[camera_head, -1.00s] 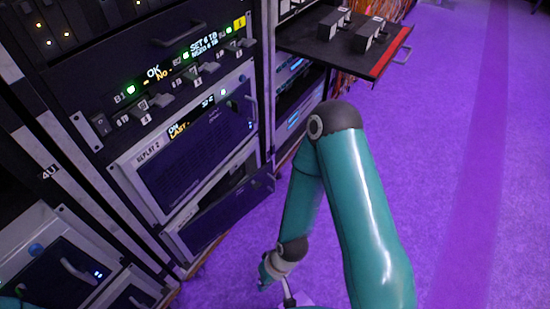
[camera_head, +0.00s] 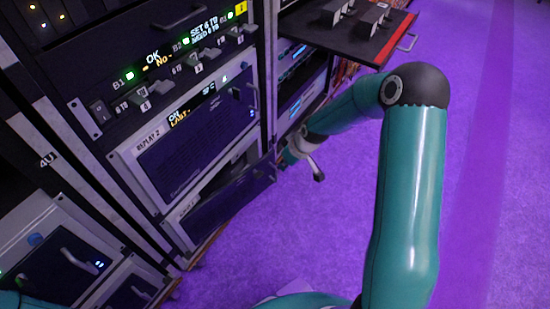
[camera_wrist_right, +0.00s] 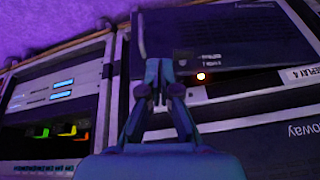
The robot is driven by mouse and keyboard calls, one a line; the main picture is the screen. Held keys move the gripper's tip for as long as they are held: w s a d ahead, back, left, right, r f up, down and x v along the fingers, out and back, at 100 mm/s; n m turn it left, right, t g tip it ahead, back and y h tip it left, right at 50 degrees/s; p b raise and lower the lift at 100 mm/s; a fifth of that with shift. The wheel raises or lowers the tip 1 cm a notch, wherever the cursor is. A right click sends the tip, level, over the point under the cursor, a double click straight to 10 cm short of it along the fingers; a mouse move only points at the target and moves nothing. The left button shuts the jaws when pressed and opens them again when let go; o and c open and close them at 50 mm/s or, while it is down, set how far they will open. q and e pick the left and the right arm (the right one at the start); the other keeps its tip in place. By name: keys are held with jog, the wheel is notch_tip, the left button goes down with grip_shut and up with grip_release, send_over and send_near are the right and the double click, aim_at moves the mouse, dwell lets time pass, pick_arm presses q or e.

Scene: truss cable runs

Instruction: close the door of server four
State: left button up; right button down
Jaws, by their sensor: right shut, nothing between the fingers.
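Server four is the lowest unit in the rack, under the unit labelled REPLAY 2. Its dark door (camera_head: 236,196) stands swung outward, with a gap behind it, in the head view. In the right wrist view the door (camera_wrist_right: 215,28) is a dark panel just beyond the fingers, and the REPLAY 4 label (camera_wrist_right: 292,75) shows on the frame at the right. My right gripper (camera_head: 286,158) is at the door's free right edge. In the wrist view its fingers (camera_wrist_right: 158,68) are shut and empty, close to the door's edge; contact cannot be told. My left gripper is out of view.
The REPLAY 2 unit (camera_head: 195,140) sits above with its front closed. A pulled-out shelf (camera_head: 345,35) with a red edge juts out at the upper right. A neighbouring rack (camera_wrist_right: 55,100) is beside the door. The purple floor (camera_head: 320,235) is open in front.

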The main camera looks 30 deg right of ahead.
jog(key=w+d+r, duration=0.1)
jog(key=d+r, duration=0.1)
jog(key=d, duration=0.2)
jog(key=w+a+f+b, duration=0.1)
jog(key=w+f+b, duration=0.3)
jog(key=w+f, duration=0.3)
jog(key=shift+w+a+f+h+b, duration=0.25)
jog(key=shift+a+f+h+b, duration=0.1)
jog(key=shift+f, duration=0.6)
